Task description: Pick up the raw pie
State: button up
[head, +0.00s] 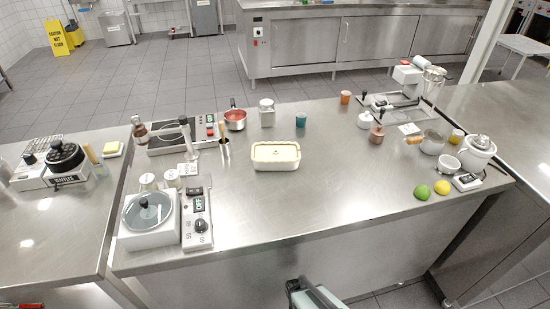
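A cream, rectangular dish with a pale yellow top (276,155) sits near the middle of the steel counter (330,205). It is the thing that looks most like the raw pie; its filling or crust is too small to make out. It stands level and nothing touches it. Part of my arm shows at the bottom edge of the head view, below the counter's front edge and well apart from the dish. No gripper fingers can be made out there.
A white lidded appliance (150,218) is at front left. A lime (422,192) and lemon (442,187) lie at right. The counter before the dish is clear.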

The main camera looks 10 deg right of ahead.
jog(key=o, duration=1.1)
